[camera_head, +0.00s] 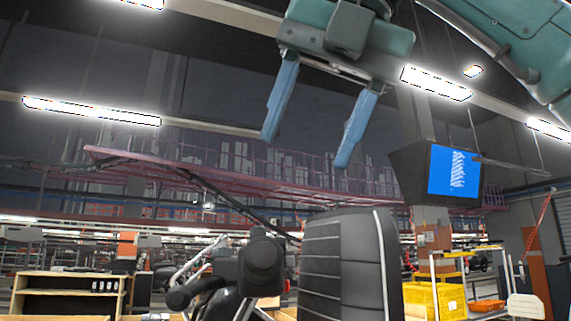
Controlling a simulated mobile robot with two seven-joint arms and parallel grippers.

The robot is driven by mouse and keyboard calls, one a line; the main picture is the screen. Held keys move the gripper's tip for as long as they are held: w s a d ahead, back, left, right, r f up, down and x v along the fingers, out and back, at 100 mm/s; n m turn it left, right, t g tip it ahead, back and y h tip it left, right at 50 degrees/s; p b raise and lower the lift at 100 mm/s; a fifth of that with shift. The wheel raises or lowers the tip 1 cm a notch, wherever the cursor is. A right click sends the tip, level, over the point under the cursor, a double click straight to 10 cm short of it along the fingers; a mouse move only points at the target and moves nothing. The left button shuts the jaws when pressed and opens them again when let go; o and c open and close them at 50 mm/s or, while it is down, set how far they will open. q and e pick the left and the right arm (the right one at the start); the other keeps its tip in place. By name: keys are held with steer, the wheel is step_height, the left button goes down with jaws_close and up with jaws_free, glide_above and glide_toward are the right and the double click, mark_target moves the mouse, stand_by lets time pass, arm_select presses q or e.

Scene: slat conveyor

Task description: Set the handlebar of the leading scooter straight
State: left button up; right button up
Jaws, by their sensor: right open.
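My right gripper (305,151) hangs from the top of the head view with its two blue fingers pointing down. The fingers are well apart with nothing between them. Below it, at the bottom centre, is part of a scooter: a tall black ribbed seat (345,265) and, to its left, a black handlebar (200,288) with a thick rounded end (262,265). The gripper is above these parts and apart from them. The handlebar's angle is hard to tell, and the scooter's lower body is out of frame. My left gripper is not in view.
A wooden shelf (68,275) stands at lower left. Yellow crates (434,301) and a white-framed cart stand at lower right. A blue-lit monitor (453,172) hangs at right. A pink raised walkway (230,172) crosses the background. The air around the gripper's fingertips looks clear.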

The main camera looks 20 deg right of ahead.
mark_target(265, 254)
steer(key=x, duration=1.2)
steer(key=shift+a+f, duration=0.1)
steer(key=shift+f, duration=0.35)
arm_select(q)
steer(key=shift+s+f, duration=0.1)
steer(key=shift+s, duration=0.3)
arm_select(e)
steer(key=shift+c, duration=0.4)
